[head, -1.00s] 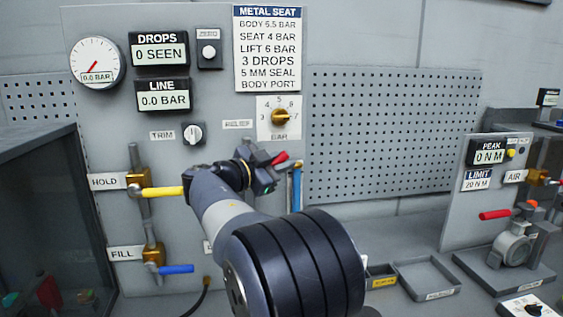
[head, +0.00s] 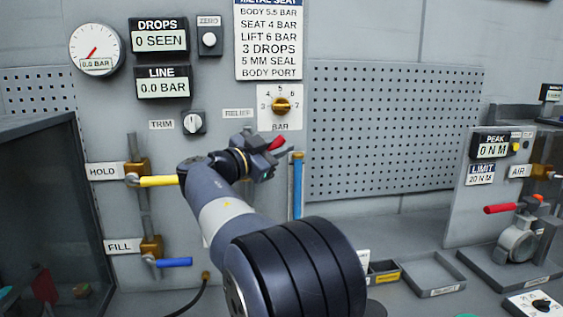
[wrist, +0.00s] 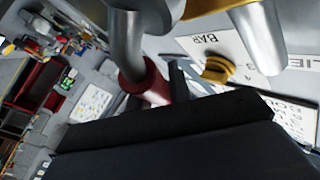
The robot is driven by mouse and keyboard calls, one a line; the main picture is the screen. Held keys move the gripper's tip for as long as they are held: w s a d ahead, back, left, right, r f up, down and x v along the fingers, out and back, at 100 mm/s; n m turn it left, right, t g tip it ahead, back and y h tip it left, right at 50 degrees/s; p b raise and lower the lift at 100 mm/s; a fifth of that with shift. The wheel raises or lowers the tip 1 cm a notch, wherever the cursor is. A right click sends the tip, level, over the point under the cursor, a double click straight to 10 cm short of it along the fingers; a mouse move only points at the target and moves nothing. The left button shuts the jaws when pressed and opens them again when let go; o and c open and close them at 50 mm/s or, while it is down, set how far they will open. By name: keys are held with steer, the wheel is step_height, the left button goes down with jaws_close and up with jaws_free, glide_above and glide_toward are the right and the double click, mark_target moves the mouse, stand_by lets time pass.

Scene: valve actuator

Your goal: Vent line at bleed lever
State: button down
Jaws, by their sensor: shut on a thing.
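A lever with a red grip (head: 277,143) sits on the grey panel, below the BAR dial; I take it to be the bleed lever. My gripper (head: 264,158) is at this lever and shut on it; the red tip sticks out up and right of the jaws. In the wrist view the red grip (wrist: 150,84) on a silver rod (wrist: 126,38) runs down behind my dark gripper, which hides the contact. The LINE display (head: 163,87) reads 0.0 BAR. The DROPS display (head: 159,36) reads 0 SEEN.
A yellow HOLD lever (head: 158,181) and blue FILL lever (head: 174,262) are left of my arm. The BAR dial (head: 281,106) is just above my gripper. A blue tube (head: 297,188) stands right of it. Empty trays (head: 430,274) lie on the bench.

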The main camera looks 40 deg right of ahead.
steer(key=a+n+t+h+b, duration=0.1)
steer(key=b, duration=0.3)
steer(key=w+a+r+n+h+b, duration=0.1)
steer(key=h+b, duration=0.1)
steer(key=b, duration=0.2)
steer(key=shift+a+n+t+b, duration=0.15)
steer(key=shift+n+t+b, duration=0.25)
steer(key=a+n+t+h+b, duration=0.1)
steer(key=b, duration=0.1)
steer(key=w+a+r+n+t+b, duration=0.1)
steer(key=n+b, duration=0.1)
steer(key=b, duration=0.1)
steer(key=shift+h, duration=0.4)
steer(key=shift+w+a+r+n+t+b, duration=0.25)
steer(key=shift+a+n+t+b, duration=0.1)
steer(key=shift+n+t+b, duration=0.55)
steer(key=shift+r, duration=0.1)
steer(key=c, duration=1.3)
jaws_free()
steer(key=shift+a, duration=0.1)
steer(key=b+v, duration=0.3)
steer(key=v, duration=0.7)
steer(key=shift+a+f, duration=0.2)
steer(key=shift+f, duration=0.1)
